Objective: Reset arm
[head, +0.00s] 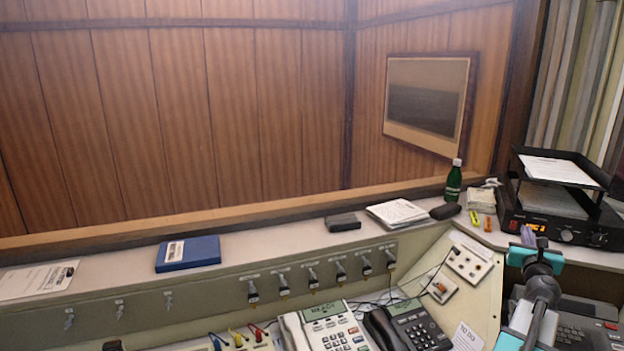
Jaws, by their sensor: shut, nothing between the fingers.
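Part of my own arm (542,285) shows at the lower right, with dark links and teal joint covers. It stands in front of the right end of the console, with one joint raised near the black radio unit. My gripper cannot be made out in the head view, so its jaws and anything near them are not seen.
A console (225,285) with switches and two desk phones (325,328) (408,325) spans the front. Its ledge holds a blue binder (188,253), papers (397,213), a green bottle (453,182) and a black radio unit (550,228) under a tray. A keyboard (575,335) lies beside my arm.

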